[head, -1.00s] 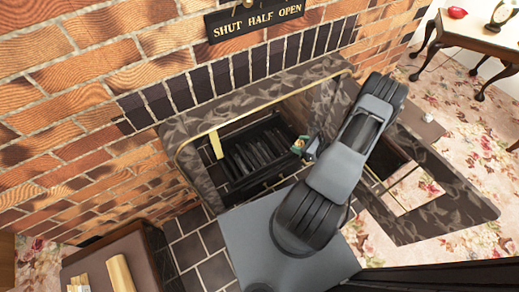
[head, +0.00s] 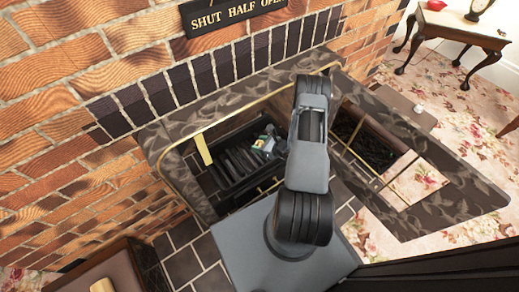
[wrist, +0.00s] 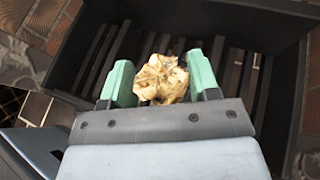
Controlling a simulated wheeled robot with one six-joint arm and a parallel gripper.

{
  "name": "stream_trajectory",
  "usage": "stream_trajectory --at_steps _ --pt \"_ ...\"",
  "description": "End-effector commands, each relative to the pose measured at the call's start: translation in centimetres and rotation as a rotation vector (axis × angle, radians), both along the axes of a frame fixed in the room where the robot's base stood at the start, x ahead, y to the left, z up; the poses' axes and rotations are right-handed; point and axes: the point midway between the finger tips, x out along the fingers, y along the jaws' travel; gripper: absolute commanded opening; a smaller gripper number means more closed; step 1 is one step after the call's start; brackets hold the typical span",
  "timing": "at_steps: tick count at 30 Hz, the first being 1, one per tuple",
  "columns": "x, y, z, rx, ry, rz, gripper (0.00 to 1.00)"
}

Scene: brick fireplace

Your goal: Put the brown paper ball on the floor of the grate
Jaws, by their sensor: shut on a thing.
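The brown paper ball (wrist: 160,80) is crumpled and tan. My gripper (wrist: 161,85) is shut on it, with a green fingertip on each side. In the wrist view the ball shows in front of the grate's dark slatted floor (wrist: 95,60); its exact height above the slats is hard to tell. In the head view my gripper (head: 268,145) is over the right part of the black grate (head: 233,196), which stands in the fireplace opening. The ball is very small in the head view.
A yellow upright piece (head: 203,149) stands at the grate's left end. The patterned stone surround (head: 170,130) frames the opening. A fender-like frame (head: 440,210) lies to the right. Dark floor tiles (head: 183,265) are clear at the front left.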

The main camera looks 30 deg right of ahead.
Motion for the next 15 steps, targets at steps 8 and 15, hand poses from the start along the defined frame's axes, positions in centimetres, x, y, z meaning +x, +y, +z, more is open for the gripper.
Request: stream_trajectory --at_steps 8,15 --pt "0.6 0.6 -2.6 0.001 0.002 -0.001 0.34" --pt "0.6 0.5 -4.1 0.0 0.0 -0.001 0.34"
